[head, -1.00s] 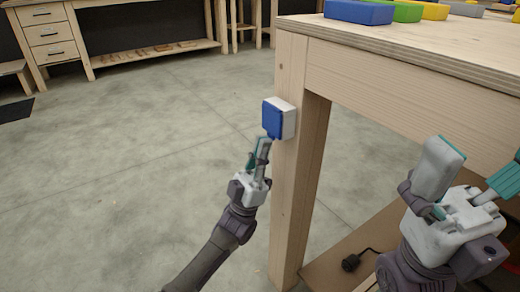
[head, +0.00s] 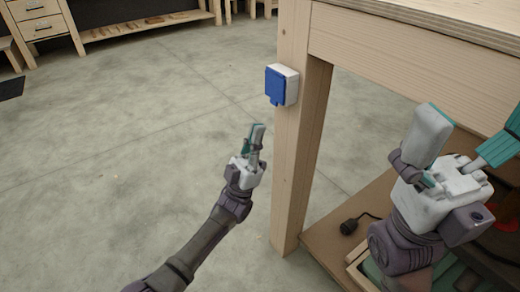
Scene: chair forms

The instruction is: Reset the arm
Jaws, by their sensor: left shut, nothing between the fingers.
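My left gripper (head: 254,132) is shut and empty, pointing up, below and left of a small box with a blue front and white body (head: 275,86). The box is fixed to the wooden table leg (head: 294,180), and its blue front looks closed. A gap shows between the gripper and the box. My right gripper (head: 480,125) is at the right with its fingers spread wide and nothing between them, in front of the table's side.
The wooden table (head: 400,58) fills the upper right. A black plug with a cord (head: 349,227) lies on the low brown shelf (head: 318,240) under it. A drawer bench (head: 40,28) stands far left.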

